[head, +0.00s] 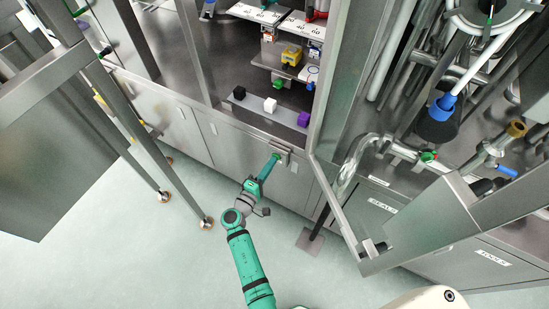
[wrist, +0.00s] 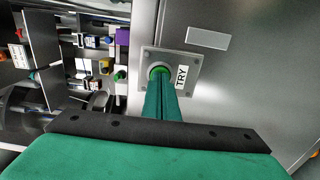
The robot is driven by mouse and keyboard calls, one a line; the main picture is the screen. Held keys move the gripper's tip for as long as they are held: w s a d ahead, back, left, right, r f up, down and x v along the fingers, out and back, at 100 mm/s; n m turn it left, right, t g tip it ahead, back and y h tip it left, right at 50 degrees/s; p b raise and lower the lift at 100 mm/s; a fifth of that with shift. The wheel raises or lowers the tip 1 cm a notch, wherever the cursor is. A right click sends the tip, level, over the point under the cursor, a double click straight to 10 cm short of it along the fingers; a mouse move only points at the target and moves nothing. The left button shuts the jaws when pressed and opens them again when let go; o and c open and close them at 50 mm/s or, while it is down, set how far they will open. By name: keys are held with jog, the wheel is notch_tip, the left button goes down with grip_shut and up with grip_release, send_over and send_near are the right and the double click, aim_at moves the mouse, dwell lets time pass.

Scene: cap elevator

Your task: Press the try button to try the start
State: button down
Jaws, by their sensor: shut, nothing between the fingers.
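The try button (wrist: 159,70) is a round green button on a square grey metal plate with a white "TRY" label (wrist: 181,77) on its right in the wrist view. My gripper (wrist: 161,84) is shut and empty, its green fingers pointing straight at the button and covering its lower part. The fingertips are at or very close to the button; I cannot tell whether they press it. In the head view my gripper (head: 276,158) reaches the front of the steel cabinet, at the small button plate (head: 284,153) below the machine's ledge. The button itself is mostly hidden there.
An open framed door (head: 340,205) stands to the right of my arm. Steel posts (head: 150,150) stand to the left. The floor (head: 130,240) is clear at lower left.

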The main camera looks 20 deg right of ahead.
jog(key=shift+w+d, duration=0.1)
jog(key=shift+d, duration=0.1)
jog(key=shift+a, duration=0.1)
jog(key=v, duration=0.5)
jog(key=shift+a, duration=0.15)
dwell(0.7)
dwell(0.7)
